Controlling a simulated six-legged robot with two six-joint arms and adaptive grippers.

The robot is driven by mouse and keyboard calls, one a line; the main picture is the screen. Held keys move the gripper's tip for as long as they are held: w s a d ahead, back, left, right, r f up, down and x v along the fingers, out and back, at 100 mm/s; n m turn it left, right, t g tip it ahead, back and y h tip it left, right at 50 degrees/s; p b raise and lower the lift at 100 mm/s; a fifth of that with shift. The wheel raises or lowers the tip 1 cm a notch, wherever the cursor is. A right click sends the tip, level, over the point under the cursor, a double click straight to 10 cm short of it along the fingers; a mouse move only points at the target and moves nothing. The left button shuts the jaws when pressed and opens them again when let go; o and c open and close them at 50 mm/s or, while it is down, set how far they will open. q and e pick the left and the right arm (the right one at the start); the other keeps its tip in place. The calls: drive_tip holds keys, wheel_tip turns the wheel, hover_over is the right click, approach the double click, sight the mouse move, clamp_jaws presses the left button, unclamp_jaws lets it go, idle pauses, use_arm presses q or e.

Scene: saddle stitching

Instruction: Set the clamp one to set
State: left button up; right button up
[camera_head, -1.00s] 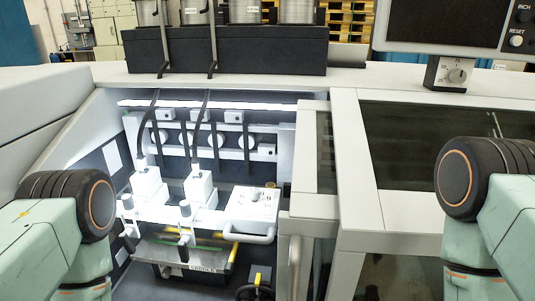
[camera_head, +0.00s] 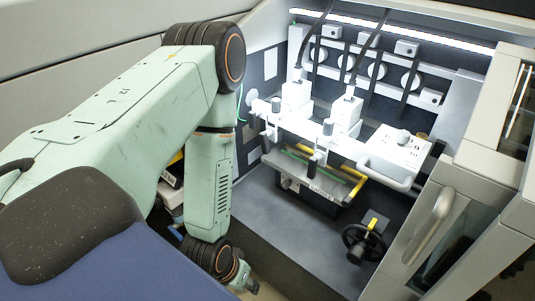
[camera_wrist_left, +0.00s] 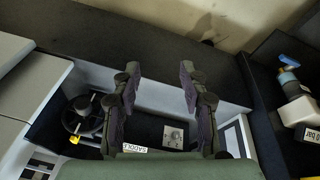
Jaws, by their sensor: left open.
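I cannot tell for sure which part is clamp one. Inside the machine bay, two white stitching heads (camera_head: 296,94) (camera_head: 345,114) stand side by side on a white bar. Small dark-capped knobs (camera_head: 328,127) (camera_head: 317,157) sit in front of them. Below is the saddle (camera_head: 318,186) with green and yellow edges. My left gripper (camera_head: 246,282) is low at the bay's front left, below the saddle and apart from the heads. In the left wrist view its fingers (camera_wrist_left: 160,70) are open with nothing between them. My right gripper is out of view.
A black handwheel (camera_head: 366,243) with a yellow part is at the bay's lower right. The wrist view shows a SADDLE label (camera_wrist_left: 135,148), a dial plate (camera_wrist_left: 173,137) and a blue-capped bottle (camera_wrist_left: 287,68). A cabinet handle (camera_head: 430,225) projects at right.

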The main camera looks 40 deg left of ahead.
use_arm(q)
drive_tip(key=w+a+f+n+t+b, duration=0.1)
drive_tip(key=w+a+t, duration=0.15)
drive_tip(key=w, duration=0.35)
drive_tip(key=w+a+f+t+b, duration=0.1)
drive_tip(key=w+a+t+b, duration=0.1)
drive_tip(key=w+a, duration=0.3)
drive_tip(key=m+t+b, duration=0.2)
drive_tip(key=m+t, duration=0.1)
drive_tip(key=t, duration=0.8)
approach(263, 148)
drive_tip(key=w, duration=0.3)
drive_tip(key=shift+g+h, duration=0.25)
drive_tip(key=shift+h, duration=0.15)
drive_tip(key=w+b, duration=0.1)
drive_tip(key=w, duration=0.1)
drive_tip(key=w+b, duration=0.1)
drive_tip(key=w, duration=0.3)
drive_tip(key=shift+w+d+r+b, duration=0.15)
drive_tip(key=shift+w+d+b, duration=0.1)
drive_tip(key=shift+b, duration=0.15)
drive_tip(key=shift+w+r+n, duration=0.1)
drive_tip(key=shift+w+n, duration=0.2)
drive_tip(key=shift+w, duration=0.2)
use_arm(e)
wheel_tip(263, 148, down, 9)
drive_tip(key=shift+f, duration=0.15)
use_arm(q)
drive_tip(key=shift+c, duration=0.5)
clamp_jaws()
